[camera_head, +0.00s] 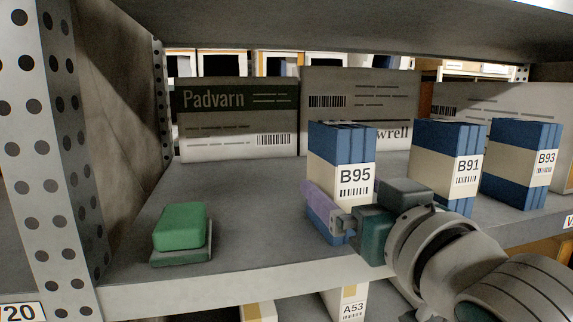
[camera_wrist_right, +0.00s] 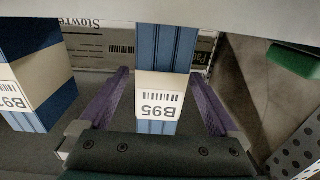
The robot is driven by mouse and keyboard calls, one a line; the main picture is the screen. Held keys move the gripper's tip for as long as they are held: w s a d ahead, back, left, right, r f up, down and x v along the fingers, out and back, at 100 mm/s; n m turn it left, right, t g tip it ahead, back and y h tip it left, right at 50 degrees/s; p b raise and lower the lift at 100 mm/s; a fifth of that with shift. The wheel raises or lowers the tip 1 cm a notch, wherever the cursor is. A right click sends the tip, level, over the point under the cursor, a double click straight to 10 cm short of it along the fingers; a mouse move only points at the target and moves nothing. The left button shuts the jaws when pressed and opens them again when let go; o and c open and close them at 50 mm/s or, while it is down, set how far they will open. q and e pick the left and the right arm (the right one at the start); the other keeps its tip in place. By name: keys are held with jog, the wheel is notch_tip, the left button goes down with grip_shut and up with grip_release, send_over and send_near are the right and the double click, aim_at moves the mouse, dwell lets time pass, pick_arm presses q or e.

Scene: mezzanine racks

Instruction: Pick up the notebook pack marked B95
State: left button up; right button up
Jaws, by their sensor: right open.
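The notebook pack marked B95 (camera_head: 342,150) stands upright on the shelf, blue with a cream band and a label. In the right wrist view the B95 pack (camera_wrist_right: 161,82) stands between the two purple fingers, with a gap showing on each side. My right gripper (camera_head: 326,212) is open at the lower front of the pack; its fingers also show in the right wrist view (camera_wrist_right: 158,100). The gripper hides part of the pack's lower front in the head view. My left gripper is not in view.
Packs B91 (camera_head: 445,150) and B93 (camera_head: 522,165) stand to the right of B95. A green block (camera_head: 180,226) lies at the shelf's left. Boxes (camera_head: 237,119) line the back. A perforated post (camera_head: 50,150) bounds the left, and another shelf (camera_head: 330,28) hangs above.

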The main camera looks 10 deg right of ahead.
jog(key=shift+w+a+p, duration=0.15)
jog(key=shift+w+p, duration=0.2)
jog(key=shift+w, duration=1.1)
grip_shut()
